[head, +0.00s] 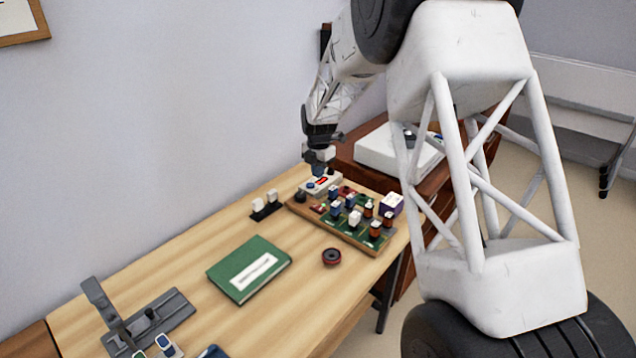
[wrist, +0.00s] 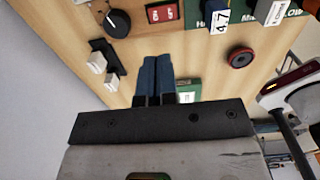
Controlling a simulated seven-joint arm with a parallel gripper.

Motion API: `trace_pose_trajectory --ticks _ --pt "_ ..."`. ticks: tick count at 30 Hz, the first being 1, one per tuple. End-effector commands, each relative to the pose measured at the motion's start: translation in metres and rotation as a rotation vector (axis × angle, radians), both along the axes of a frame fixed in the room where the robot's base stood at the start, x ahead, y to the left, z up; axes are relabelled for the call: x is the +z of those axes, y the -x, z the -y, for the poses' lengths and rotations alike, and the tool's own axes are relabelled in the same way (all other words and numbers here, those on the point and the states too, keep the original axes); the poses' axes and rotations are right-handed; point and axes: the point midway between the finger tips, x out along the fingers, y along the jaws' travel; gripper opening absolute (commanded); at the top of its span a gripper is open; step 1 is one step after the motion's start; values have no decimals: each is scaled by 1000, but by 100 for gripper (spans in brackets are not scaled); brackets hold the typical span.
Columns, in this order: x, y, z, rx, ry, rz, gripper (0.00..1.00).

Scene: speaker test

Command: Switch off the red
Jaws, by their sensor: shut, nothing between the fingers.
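A red switch (wrist: 163,13) in a dark frame sits on the wooden board at the top of the wrist view, with small white lettering I cannot read surely. In the head view what looks like the same red switch (head: 319,208) is at the board's left end, beside a black knob. My gripper (head: 319,172) is above the far left end of the board, pointing down. In the wrist view its two blue fingers (wrist: 154,60) are together, with nothing between them. They are apart from the red switch in that view. Which way the switch is set I cannot tell.
A black knob (wrist: 117,23) and a pair of white switches (wrist: 97,62) lie nearby. The board (head: 366,246) carries several blocks and bottles. A green book (head: 225,276) and round red-black object (head: 331,257) lie in front.

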Motion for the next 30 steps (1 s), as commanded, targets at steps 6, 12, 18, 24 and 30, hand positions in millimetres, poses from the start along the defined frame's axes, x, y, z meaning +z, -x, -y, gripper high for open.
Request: trace_pose_trajectory --ticks 6,12,18,24,30 --pt "14 0 0 0 0 0 0" --pt "16 0 0 0 0 0 0" --pt "15 0 0 0 0 0 0" --pt "16 4 1 0 2 -2 0" --pt "17 12 4 0 8 -8 0"
